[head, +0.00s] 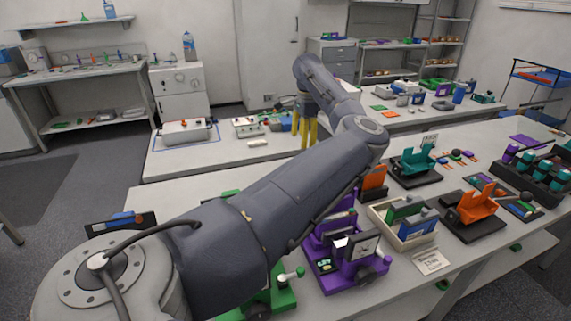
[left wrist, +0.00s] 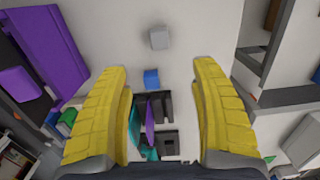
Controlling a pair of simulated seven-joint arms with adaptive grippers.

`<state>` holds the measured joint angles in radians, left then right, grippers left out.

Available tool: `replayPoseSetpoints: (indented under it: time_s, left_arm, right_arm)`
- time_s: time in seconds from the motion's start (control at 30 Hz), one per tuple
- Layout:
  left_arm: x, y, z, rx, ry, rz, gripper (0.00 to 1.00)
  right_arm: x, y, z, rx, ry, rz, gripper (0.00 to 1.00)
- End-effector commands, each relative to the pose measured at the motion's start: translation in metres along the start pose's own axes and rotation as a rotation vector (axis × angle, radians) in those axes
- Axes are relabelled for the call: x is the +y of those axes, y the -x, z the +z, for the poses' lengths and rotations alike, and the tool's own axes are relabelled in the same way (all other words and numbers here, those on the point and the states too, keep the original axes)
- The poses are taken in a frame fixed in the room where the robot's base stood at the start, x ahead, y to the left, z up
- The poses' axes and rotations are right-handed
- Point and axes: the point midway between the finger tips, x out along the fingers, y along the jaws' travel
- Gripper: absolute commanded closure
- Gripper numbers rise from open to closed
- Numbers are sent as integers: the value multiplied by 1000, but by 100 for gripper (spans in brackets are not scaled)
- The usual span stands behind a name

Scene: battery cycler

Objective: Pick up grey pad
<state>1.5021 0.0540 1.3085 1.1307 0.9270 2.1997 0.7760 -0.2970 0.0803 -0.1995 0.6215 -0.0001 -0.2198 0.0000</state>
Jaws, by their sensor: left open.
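A small grey block (left wrist: 159,38), which looks like the grey pad, lies on the pale surface in the left wrist view. It is beyond the fingertips and roughly centred between them. My left gripper (left wrist: 160,67) is open, with its two yellow fingers wide apart and nothing between them in contact. In the head view the same gripper (head: 304,143) points down over the back bench, partly behind my arm. I cannot make out the grey pad for sure in the head view. My right gripper is not in view.
A blue block (left wrist: 151,79) and a dark slotted holder (left wrist: 155,108) with purple and teal pieces lie near the grey block. A purple panel (left wrist: 48,45) stands at left. In the head view, a purple fixture (head: 350,270) and an orange fixture (head: 474,208) stand on the front bench.

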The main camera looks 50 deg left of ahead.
Motion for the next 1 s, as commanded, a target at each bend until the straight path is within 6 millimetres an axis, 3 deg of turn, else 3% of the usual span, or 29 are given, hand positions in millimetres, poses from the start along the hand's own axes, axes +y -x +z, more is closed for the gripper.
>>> replayPoseSetpoints:
  time_s: [0.17,0.7,1.0]
  left_arm:
    - [0,-15,-2,48,19,21,36]
    - [2,-105,-6,44,17,18,36]
    - [2,-122,-7,45,18,17,36]
  right_arm:
    - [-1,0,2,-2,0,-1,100]
    - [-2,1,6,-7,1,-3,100]
    - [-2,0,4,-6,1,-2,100]
